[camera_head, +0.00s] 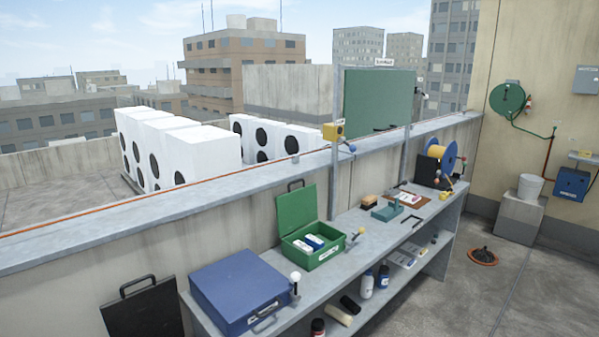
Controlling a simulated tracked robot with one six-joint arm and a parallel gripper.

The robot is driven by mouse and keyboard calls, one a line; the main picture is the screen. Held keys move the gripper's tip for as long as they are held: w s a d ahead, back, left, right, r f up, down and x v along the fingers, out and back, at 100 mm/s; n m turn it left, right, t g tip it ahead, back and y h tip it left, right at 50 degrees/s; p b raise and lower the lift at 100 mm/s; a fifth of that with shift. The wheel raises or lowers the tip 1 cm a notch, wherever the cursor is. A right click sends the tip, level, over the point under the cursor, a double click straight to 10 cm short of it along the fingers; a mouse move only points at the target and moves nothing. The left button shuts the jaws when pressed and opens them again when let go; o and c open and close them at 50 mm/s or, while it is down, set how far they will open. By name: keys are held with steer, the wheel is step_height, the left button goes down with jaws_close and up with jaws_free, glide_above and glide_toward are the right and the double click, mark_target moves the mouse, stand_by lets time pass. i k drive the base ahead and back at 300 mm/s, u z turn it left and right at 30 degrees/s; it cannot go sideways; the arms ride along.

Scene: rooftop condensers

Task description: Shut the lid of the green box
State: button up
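The green box (325,258) stands on the grey workbench, left of its middle. Its lid (297,209) is open, standing up along the back edge near the parapet wall, with a dark handle at its top. Blue and white packets (309,243) lie inside the box. My gripper is not in view.
A closed blue case (238,290) lies left of the green box, with a white-balled stalk (295,280) at its right corner. A green tool (387,212) and brown block (369,202) lie to the right. Bottles (367,285) stand on the lower shelf. Floor at right is mostly clear.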

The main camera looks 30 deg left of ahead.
mark_target(296, 208)
steer(key=z, duration=0.05)
steer(key=i, duration=2.35)
steer(key=u, duration=2.85)
